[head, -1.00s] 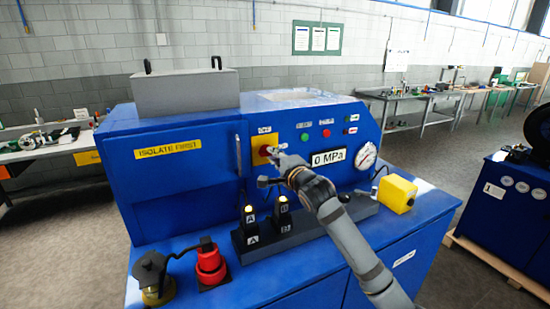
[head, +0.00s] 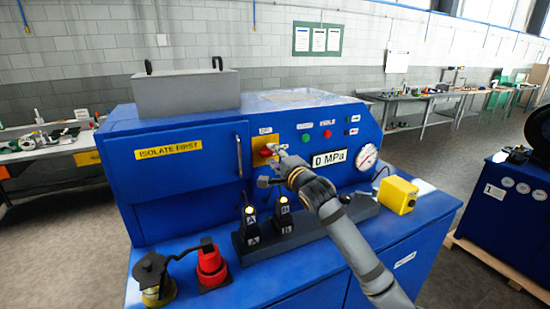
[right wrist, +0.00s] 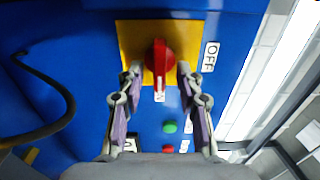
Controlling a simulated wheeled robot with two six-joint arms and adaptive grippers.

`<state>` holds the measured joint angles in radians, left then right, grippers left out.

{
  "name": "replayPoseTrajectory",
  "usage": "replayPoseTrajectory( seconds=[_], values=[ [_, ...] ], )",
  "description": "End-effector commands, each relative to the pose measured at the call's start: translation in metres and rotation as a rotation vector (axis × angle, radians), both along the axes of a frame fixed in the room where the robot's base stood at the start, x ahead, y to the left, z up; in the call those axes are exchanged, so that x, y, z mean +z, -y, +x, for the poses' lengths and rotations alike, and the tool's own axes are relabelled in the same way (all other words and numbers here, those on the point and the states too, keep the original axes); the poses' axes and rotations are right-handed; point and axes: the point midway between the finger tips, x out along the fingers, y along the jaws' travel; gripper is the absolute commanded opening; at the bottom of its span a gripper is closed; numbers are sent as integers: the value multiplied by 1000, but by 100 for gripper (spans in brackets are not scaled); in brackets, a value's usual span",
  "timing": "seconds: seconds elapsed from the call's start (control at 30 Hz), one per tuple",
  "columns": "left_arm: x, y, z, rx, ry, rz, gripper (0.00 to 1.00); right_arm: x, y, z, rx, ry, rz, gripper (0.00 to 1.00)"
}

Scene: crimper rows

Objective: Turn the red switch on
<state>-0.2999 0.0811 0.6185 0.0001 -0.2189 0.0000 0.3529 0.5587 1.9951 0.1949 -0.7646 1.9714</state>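The red switch (right wrist: 160,58) is a rotary knob on a yellow plate (right wrist: 128,40) on the front of a blue machine. An OFF label (right wrist: 210,57) lies right of the plate in the right wrist view, and a small white label (right wrist: 159,96) lies at the end of the knob's handle. In the head view the switch (head: 267,152) is partly hidden by my right gripper (head: 268,164). In the right wrist view the right gripper (right wrist: 159,72) is open, one finger on each side of the knob, with gaps showing. My left gripper is not in view.
Green (head: 306,138) and red (head: 328,134) buttons, a 0 MPa display (head: 329,158) and a gauge (head: 367,156) are right of the switch. A door handle (head: 239,156) is to its left. Black levers (head: 283,213), a yellow box (head: 398,194) and a red connector (head: 211,266) stand on the ledge below.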

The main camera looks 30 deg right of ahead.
Motion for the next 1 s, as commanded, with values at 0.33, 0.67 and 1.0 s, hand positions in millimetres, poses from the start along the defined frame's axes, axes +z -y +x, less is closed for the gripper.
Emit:
replayPoseTrajectory(
  seconds=[0.33, 0.67, 1.0],
  values=[
    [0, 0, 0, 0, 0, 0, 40, -1, -3, -48, 1, -4, -14, 36],
    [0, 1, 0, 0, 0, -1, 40, -1, -4, -72, -1, -1, -5, 36],
    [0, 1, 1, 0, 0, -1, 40, 0, -5, -74, 1, 0, 0, 36]
  ],
)
